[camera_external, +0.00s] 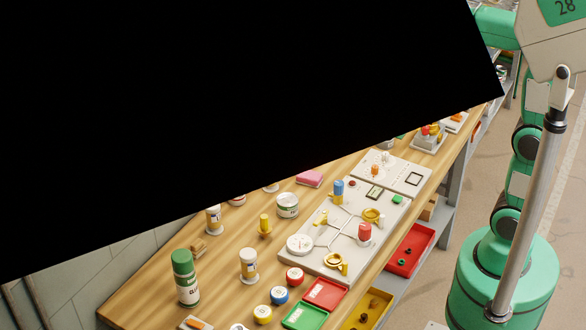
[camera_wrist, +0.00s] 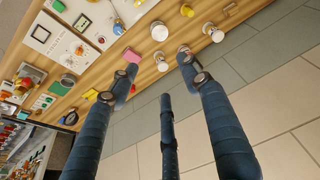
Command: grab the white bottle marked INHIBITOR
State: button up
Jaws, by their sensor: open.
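Two white bottles show in the external view: one stands near the front left of the wooden bench (camera_external: 248,266), the other (camera_external: 213,220) farther back. Their labels are too small to read, so I cannot tell which is marked INHIBITOR. In the wrist view, several whitish round-topped containers, one of them (camera_wrist: 159,32), stand along the bench edge; I cannot tell which is the bottle. My gripper (camera_wrist: 157,78) shows there with dark blue fingers spread apart and nothing between them, pointing toward the bench edge. It does not show in the external view.
A green bottle (camera_external: 186,282) stands left of the nearer white bottle. A white can (camera_external: 288,206), a pink block (camera_external: 309,179) and a valve panel (camera_external: 330,259) stand nearby. Red (camera_external: 324,293) and green (camera_external: 304,315) trays lie in front. A large black area hides the upper left.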

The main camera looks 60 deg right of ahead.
jog(key=w+a+f+g+p, duration=0.1)
jog(key=w+f+p, duration=0.25)
jog(key=w, duration=0.45)
jog(key=w+a+f+n+p, duration=0.15)
jog(key=w+p, duration=0.25)
jog(key=w, duration=0.4)
jog(key=w+f+m+g+p, duration=0.1)
jog(key=w+f+p, duration=0.2)
jog(key=w, duration=0.5)
jog(key=w+a+f+p, duration=0.1)
jog(key=w+f+p, duration=0.3)
jog(key=w+f, duration=0.3)
jog(key=shift+f+n, duration=0.35)
jog(key=shift+f, duration=0.15)
jog(key=shift+a+f, duration=0.1)
jog(key=f, duration=0.5)
jog(key=w+f+p, duration=0.1)
jog(key=f, duration=0.1)
jog(key=shift+a+f, duration=0.1)
jog(key=shift+f, duration=0.55)
jog(key=shift+f, duration=0.1)
